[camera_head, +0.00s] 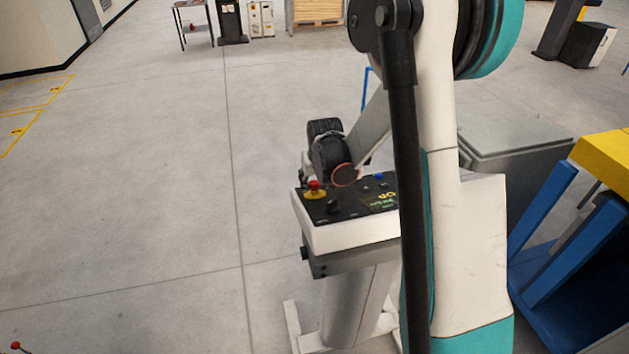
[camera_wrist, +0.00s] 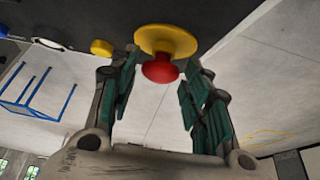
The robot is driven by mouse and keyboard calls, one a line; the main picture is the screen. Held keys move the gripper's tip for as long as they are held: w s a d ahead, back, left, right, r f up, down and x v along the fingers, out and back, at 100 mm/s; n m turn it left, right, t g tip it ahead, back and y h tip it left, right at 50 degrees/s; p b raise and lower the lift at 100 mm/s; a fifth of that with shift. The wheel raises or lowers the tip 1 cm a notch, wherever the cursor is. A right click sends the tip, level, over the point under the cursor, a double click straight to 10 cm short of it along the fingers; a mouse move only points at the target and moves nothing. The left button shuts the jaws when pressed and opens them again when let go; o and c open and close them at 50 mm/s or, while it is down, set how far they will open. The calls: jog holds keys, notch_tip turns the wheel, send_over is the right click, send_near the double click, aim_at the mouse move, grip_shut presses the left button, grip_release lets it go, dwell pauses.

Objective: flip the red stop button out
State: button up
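The red stop button (camera_head: 314,185) sits on a round yellow base at the left end of the dark top of a white control panel (camera_head: 345,238). In the wrist view, the red button (camera_wrist: 160,72) and its yellow base (camera_wrist: 166,40) are at the upper middle, seen from the side with the picture tilted over. My gripper (camera_wrist: 163,65) is open, with one green-padded finger on each side of the red button. Gaps show between the pads and the red cap, and nothing is held. In the head view my wrist is just behind the button; my fingers are mostly hidden there.
The panel also has a black knob (camera_head: 333,206) and a blue button (camera_head: 379,176). A smaller yellow piece (camera_wrist: 101,47) shows beside the button in the wrist view. A blue and yellow frame (camera_head: 570,230) stands at the right.

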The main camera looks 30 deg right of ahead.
grip_shut()
jog(key=shift+w+d+r, duration=0.1)
jog(key=shift+w+r, duration=0.3)
jog(key=shift+r, duration=0.3)
jog(key=o, duration=0.5)
grip_release()
jog(key=shift+s, duration=0.1)
jog(key=shift+o, duration=0.2)
jog(key=d+v, duration=0.1)
jog(key=v, duration=1.1)
jog(key=shift+a+b, duration=0.3)
jog(key=shift+a, duration=0.15)
